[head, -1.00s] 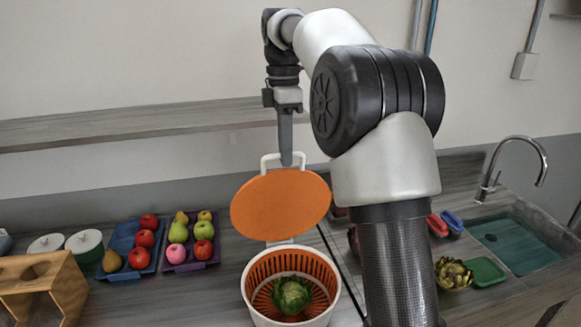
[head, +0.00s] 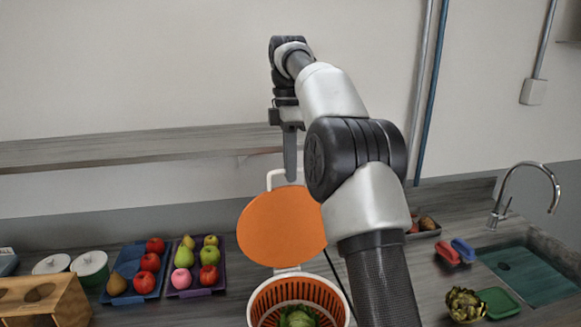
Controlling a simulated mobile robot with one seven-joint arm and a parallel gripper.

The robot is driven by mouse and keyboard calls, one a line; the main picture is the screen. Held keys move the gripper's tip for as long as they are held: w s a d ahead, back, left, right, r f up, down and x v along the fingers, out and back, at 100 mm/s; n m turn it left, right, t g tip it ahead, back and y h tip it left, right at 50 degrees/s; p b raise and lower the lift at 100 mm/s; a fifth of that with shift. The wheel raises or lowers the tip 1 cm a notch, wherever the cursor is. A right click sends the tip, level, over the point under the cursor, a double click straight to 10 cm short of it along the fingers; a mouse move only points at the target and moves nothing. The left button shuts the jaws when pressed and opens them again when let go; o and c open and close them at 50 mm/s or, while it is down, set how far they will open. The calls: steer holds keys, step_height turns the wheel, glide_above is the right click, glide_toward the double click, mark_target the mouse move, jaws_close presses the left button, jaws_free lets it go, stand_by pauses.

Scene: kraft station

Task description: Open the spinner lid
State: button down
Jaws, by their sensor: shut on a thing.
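The spinner lid (head: 280,228) is an orange disc with a white handle (head: 275,181) at its top. It stands tilted up at the back of the spinner. The spinner (head: 256,303) is a white bowl with an orange slotted basket, and a green lettuce (head: 298,317) lies inside, cut off by the lower picture edge. My gripper (head: 290,172) points down at the top of the raised lid, shut on the white handle. My arm hides the handle's right side.
A blue tray (head: 118,296) and a purple tray (head: 196,291) of fruit stand left of the spinner, beside white canisters (head: 90,267) and a wooden rack (head: 45,304). A shelf (head: 130,152) runs behind my gripper. The sink (head: 530,272) is at the right.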

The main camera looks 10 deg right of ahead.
steer(key=c, duration=2)
jaws_free()
steer(key=shift+f, duration=0.55)
steer(key=shift+c, duration=0.2)
steer(key=shift+o, duration=1.1)
steer(key=shift+w, duration=0.3)
steer(key=shift+s+r, duration=0.1)
steer(key=shift+r, duration=0.1)
steer(key=shift+s, duration=0.1)
